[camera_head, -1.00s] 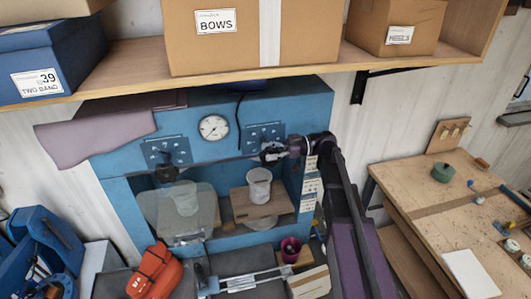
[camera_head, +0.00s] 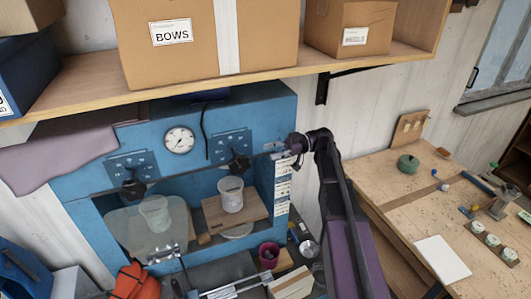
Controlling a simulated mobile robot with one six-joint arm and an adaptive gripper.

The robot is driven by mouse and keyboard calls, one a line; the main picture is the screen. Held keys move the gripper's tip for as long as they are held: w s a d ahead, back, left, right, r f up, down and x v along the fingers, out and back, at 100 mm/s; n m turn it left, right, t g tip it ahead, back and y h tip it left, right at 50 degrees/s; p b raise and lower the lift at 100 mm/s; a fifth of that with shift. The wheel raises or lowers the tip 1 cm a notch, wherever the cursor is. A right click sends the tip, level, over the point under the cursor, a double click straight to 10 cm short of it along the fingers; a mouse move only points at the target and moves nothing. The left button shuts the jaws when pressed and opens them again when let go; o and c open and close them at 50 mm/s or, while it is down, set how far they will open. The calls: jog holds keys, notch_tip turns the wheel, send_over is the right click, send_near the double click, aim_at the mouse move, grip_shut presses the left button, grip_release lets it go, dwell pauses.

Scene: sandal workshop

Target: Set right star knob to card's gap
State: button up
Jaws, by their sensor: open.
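The right star knob (camera_head: 238,162) is black and sits below the right blue dial plate (camera_head: 231,143) on the front of the blue press. Its exact pointing is too small to tell. My gripper (camera_head: 284,153) is open and empty, to the right of the knob and apart from it, by the press's right edge. A card strip (camera_head: 282,189) with several printed rows hangs on the right post below my gripper. Its gap cannot be made out. The left star knob (camera_head: 134,188) is below the left dial plate (camera_head: 131,166).
A round gauge (camera_head: 179,140) sits between the dial plates. A clear guard (camera_head: 146,229) and a white cup (camera_head: 231,193) on a wooden board (camera_head: 214,215) are below. A shelf (camera_head: 200,84) with boxes overhangs the press. A workbench (camera_head: 395,200) stands at right.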

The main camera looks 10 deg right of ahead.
jog(key=shift+f, duration=0.1)
dwell(0.3)
jog(key=s+f+m+t+h+b, duration=0.1)
jog(key=s+f+m+h+b, duration=0.25)
jog(key=f, duration=0.45)
jog(key=s+a+f+m+t+h+b, duration=0.15)
jog(key=f+m+b, duration=0.3)
jog(key=f, duration=0.45)
jog(key=s+f+m+h+b, duration=0.3)
jog(key=f+b, duration=0.2)
jog(key=f, duration=0.3)
jog(key=s+d+f+m+h+b, duration=0.2)
jog(key=d+f+m+h+b, duration=0.1)
jog(key=f, duration=0.3)
jog(key=s+d+f+m+t+h+b, duration=0.1)
jog(key=s+d+f+m+h+b, duration=0.2)
jog(key=f+b, duration=0.2)
jog(key=s+d+f+m+t+h+b, duration=0.1)
jog(key=s+d+f+m+h+b, duration=0.1)
jog(key=f, duration=0.5)
jog(key=shift+s+d+f+m+h+b, duration=0.2)
jog(key=shift+s+d+m+h+b, duration=0.15)
jog(key=shift+d+m+h+b, duration=0.55)
jog(key=shift+a+t, duration=0.25)
jog(key=shift+c, duration=0.6)
